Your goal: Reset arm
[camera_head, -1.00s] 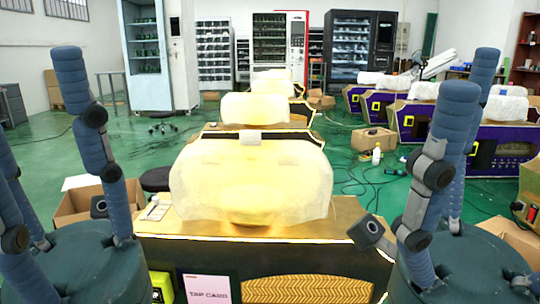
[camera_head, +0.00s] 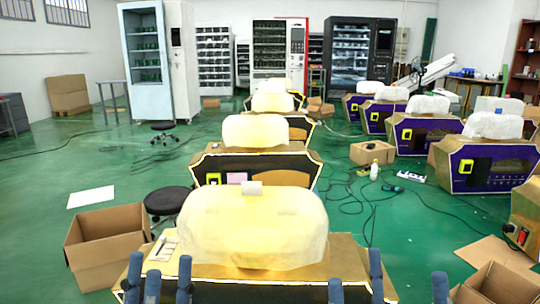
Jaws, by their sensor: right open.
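Directly in front stands a black and gold machine with a large pale yellow, wrapped top (camera_head: 252,228). Its front face is mostly cut off by the lower edge. A small pale block (camera_head: 252,188) sits at its back edge.
An open cardboard box (camera_head: 108,240) and a black stool (camera_head: 168,199) stand on the left. More wrapped machines (camera_head: 255,165) line up behind. Purple machines (camera_head: 487,160) and an open box (camera_head: 497,284) are on the right. Cables cross the green floor (camera_head: 400,215).

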